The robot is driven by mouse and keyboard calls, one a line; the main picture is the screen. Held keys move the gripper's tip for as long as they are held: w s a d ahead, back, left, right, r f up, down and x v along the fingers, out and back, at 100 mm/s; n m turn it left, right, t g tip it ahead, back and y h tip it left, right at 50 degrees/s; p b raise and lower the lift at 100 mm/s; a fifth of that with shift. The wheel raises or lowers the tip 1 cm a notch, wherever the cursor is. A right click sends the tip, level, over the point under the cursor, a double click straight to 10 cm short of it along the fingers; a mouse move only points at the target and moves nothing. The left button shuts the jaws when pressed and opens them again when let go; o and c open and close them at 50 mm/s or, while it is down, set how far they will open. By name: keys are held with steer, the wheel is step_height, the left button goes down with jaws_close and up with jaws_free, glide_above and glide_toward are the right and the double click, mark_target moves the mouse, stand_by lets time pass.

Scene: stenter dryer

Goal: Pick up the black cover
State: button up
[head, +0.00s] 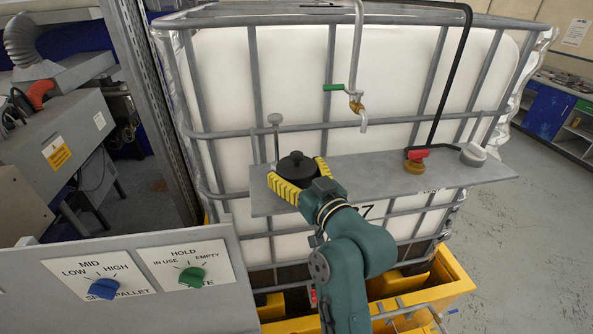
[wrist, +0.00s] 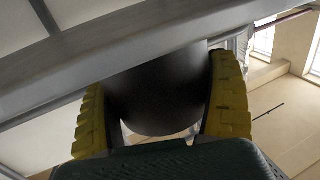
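The black cover (head: 297,166) is a round, dark lid with a small knob on top. It is at the left part of the grey shelf in the head view. My gripper (head: 304,178) has its two yellow ribbed fingers on either side of it. In the wrist view the cover's dark, curved side (wrist: 160,95) fills the space between the fingers (wrist: 160,105), with no clear gap near the tips. Whether the fingers press on it is not clear. The cover's underside is hidden, so I cannot tell if it rests on the shelf.
The grey shelf (head: 345,172) runs along a caged white tank (head: 290,85). A thin metal post (head: 276,138) stands just behind the cover. A tap pipe (head: 357,60) hangs above. A red-handled brass fitting (head: 414,160) and a grey cup (head: 472,154) are right. A knob panel (head: 140,285) is front left.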

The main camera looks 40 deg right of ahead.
steer(key=c, duration=0.5)
steer(key=shift+r, duration=0.15)
